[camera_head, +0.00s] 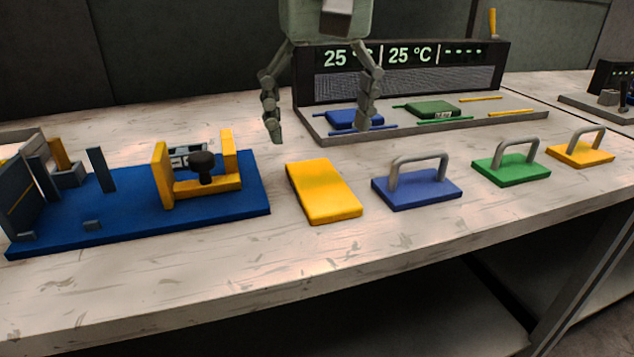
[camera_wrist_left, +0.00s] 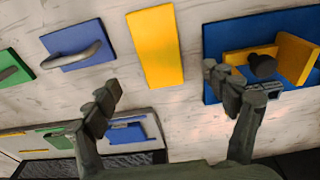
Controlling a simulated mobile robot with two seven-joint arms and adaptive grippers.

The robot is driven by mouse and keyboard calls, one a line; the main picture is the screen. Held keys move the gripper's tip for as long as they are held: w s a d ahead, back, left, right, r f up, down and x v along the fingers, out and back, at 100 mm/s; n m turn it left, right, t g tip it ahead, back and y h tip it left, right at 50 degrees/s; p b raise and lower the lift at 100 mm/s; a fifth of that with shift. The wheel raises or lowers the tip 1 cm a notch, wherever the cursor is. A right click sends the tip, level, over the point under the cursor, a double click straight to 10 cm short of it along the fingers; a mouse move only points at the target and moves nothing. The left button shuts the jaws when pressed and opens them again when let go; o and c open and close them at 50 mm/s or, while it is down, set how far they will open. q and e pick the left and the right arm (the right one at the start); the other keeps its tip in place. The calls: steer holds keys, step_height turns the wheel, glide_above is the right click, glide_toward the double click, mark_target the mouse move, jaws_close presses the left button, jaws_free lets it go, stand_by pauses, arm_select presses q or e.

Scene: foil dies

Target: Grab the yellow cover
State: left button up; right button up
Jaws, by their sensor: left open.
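A yellow cover with a grey handle (camera_head: 580,153) lies at the right end of a row of handled plates on the table in the head view. It is out of the left wrist view. A plain yellow block without a handle (camera_head: 323,190) lies at mid-table and also shows in the left wrist view (camera_wrist_left: 155,45). My left gripper (camera_head: 319,120) is open and empty, pointing down above the table behind the plain yellow block, well to the left of the handled yellow cover. Its spread fingers also show in the left wrist view (camera_wrist_left: 163,86). My right gripper is not in view.
A blue handled plate (camera_head: 415,190) and a green one (camera_head: 510,168) lie between the block and the yellow cover. A blue base with a yellow fixture (camera_head: 110,215) stands left. A station with a temperature display (camera_head: 400,75) stands behind. The table's front strip is clear.

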mark_target(320, 183)
arm_select(q)
steer(key=f, duration=0.7)
steer(key=shift+w+f, duration=0.25)
steer(key=shift+f, duration=0.1)
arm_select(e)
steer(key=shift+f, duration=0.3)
arm_select(q)
steer(key=shift+c, duration=0.4)
steer(key=c, duration=1.2)
steer(key=shift+o, duration=0.2)
steer(key=shift+r, duration=0.1)
